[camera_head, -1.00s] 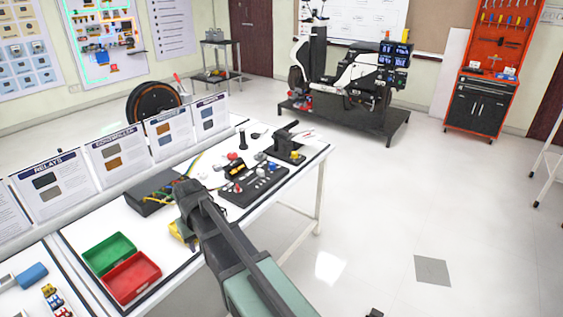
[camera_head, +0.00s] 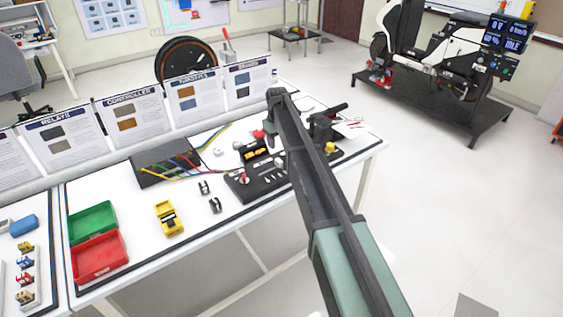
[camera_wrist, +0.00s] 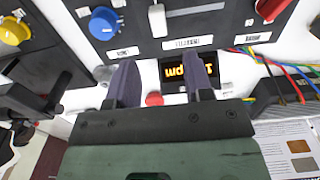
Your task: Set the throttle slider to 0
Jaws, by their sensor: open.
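The black control panel (camera_head: 240,188) lies on the white bench, partly hidden behind my arm in the head view. In the wrist view, the throttle slider's white handle (camera_wrist: 157,20) stands at the left end of its slot, near the top edge. A white label (camera_wrist: 187,43), upside down and hard to read, sits beside the slot. My gripper (camera_wrist: 161,60) is open and empty, its two dark fingers pointing toward the panel's slider side, apart from the handle in the picture. In the head view the fingers are mostly hidden by my arm.
A blue knob (camera_wrist: 103,23), a yellow knob (camera_wrist: 12,32) and a red lever (camera_wrist: 268,8) flank the slider. A lit display (camera_wrist: 190,72) and a red button (camera_wrist: 153,99) lie near the fingers. Coloured wires (camera_head: 205,150) run from a box. Green (camera_head: 92,222) and red bins stand left.

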